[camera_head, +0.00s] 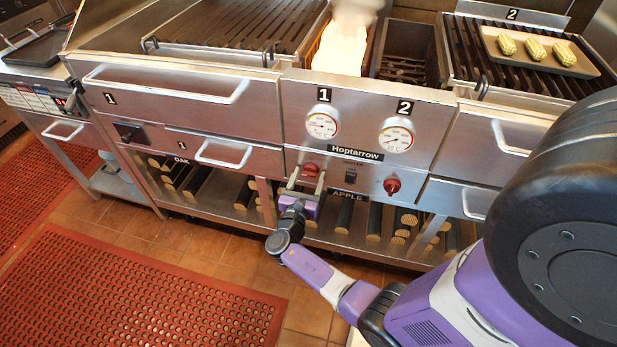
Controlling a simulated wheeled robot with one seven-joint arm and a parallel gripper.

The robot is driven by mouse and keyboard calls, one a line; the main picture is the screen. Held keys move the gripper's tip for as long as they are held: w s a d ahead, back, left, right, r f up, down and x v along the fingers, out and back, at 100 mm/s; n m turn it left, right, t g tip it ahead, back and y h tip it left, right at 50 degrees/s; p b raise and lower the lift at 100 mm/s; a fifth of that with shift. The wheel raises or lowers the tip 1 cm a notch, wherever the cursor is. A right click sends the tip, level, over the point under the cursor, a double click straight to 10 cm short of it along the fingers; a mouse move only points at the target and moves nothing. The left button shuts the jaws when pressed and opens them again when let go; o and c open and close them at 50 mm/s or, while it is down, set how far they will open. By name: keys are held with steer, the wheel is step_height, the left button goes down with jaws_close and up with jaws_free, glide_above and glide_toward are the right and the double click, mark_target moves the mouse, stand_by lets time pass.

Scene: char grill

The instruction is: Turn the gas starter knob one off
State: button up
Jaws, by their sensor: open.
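The red gas starter knob one (311,169) sits on the lower left of the steel control panel (300,95), below the gauge marked 1 (321,126). My gripper (305,178) is open at this knob, with its fingers pointing up at the panel on either side of it. I cannot tell whether the fingers touch the knob. A second red knob (392,186) is on the right of the panel, below the gauge marked 2 (396,135). A bright flame (340,48) shows in the opening above gauge 1.
A black switch (351,176) is between the knobs. Drawer handles (222,153) stick out at the left and right. Wood logs (350,215) lie on the shelf below. A tray with corn (535,52) rests on the right grill. Red mats (130,300) cover the floor at left.

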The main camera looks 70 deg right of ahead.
steer(key=c, duration=1.3)
steer(key=shift+f+m+b, duration=0.1)
steer(key=shift+m+b, duration=0.2)
steer(key=shift+b, duration=0.05)
steer(key=m+b, duration=0.3)
steer(key=shift+w+f+m, duration=0.1)
steer(key=shift+m, duration=0.3)
steer(key=m+b, duration=0.3)
steer(key=m, duration=0.1)
steer(key=shift+b, duration=0.35)
steer(key=m+b, duration=0.4)
steer(key=m, duration=0.1)
steer(key=shift+w, duration=0.1)
steer(key=m+b, duration=0.4)
steer(key=shift+r, duration=0.3)
steer(key=shift+c, duration=0.2)
steer(key=shift+r+m, duration=0.1)
steer(key=shift+m, duration=0.2)
